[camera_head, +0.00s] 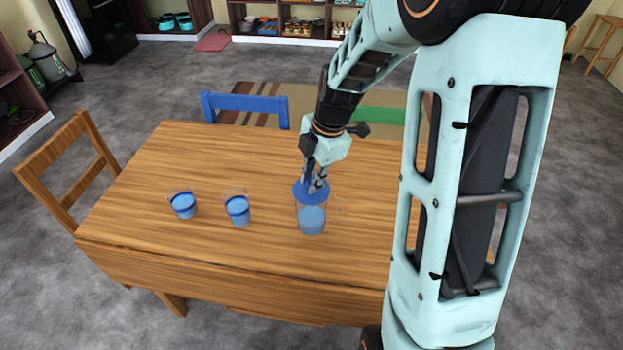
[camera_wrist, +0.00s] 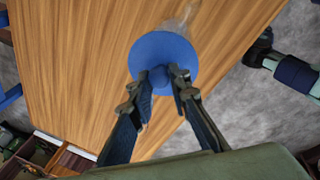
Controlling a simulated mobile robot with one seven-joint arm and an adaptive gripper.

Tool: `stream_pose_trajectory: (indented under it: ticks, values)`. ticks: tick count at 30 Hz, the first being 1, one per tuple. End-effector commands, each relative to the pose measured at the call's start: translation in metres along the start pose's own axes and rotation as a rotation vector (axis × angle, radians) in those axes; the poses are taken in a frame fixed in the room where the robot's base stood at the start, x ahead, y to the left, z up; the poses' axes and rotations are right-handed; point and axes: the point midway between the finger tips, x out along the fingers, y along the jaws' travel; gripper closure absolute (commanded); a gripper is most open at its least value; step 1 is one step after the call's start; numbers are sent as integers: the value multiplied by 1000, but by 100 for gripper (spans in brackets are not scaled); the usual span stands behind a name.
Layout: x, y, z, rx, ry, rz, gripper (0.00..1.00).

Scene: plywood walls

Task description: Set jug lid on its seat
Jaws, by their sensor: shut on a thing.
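The blue round jug lid (camera_head: 300,193) is held by its knob in my gripper (camera_head: 315,184). In the wrist view the lid (camera_wrist: 163,55) is between the fingertips of my gripper (camera_wrist: 162,82), which are shut on the knob. The clear jug (camera_head: 312,219) with blue liquid stands on the table directly under the lid in the head view. The lid covers the jug's top there; I cannot tell whether it touches the rim. In the wrist view the lid hides most of the jug, and only a bit of clear material (camera_wrist: 182,20) shows past its far edge.
Two clear cups with blue bands, a left one (camera_head: 183,204) and a right one (camera_head: 237,209), stand left of the jug on the wooden table (camera_head: 150,235). A wooden chair (camera_head: 72,168) is at the left, a blue chair (camera_head: 245,105) behind. The table's left part is mostly clear.

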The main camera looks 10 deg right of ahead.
Motion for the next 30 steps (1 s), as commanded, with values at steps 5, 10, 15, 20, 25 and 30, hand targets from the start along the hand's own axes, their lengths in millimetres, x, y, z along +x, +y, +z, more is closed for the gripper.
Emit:
stream_pose_trajectory:
  ticks: [5, 10, 15, 20, 25, 30]
  values:
    - [0, 0, 0, 0, 0, 1, 100]
    - [-1, 0, -1, -1, 0, 0, 100]
    - [0, 0, 0, 0, 0, 0, 100]
    - [2, 0, 0, 0, 0, 0, 100]
    - [1, 0, 0, 0, 0, 0, 82]
    - [1, 0, 0, 0, 0, 0, 63]
